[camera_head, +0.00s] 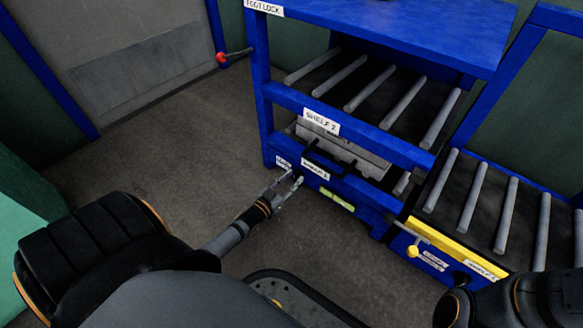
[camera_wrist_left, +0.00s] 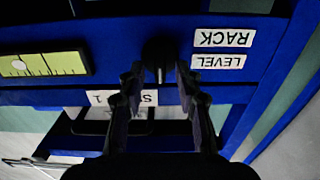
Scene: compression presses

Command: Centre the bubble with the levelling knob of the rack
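The levelling knob (camera_wrist_left: 158,50) is a dark round knob on the rack's blue front beam, beside the LEVEL RACK label (camera_wrist_left: 221,62). My left gripper (camera_wrist_left: 160,78) is open, its two fingers on either side of the knob's lower part in the left wrist view. I cannot tell whether they touch it. The yellow-green level vial (camera_wrist_left: 43,64) has dark graduation lines; a pale round bubble (camera_wrist_left: 18,65) sits near its left end in this upside-down view. In the head view my left gripper (camera_head: 289,187) is at the beam, left of the vial (camera_head: 337,199). My right gripper is not in view.
The blue rack (camera_head: 380,150) has roller shelves and a grey object (camera_head: 343,148) on a lower one. A dark handle bar is on the shelf front. A roller stand with a yellow front (camera_head: 457,247) is at the right. The floor (camera_head: 170,150) at left is clear.

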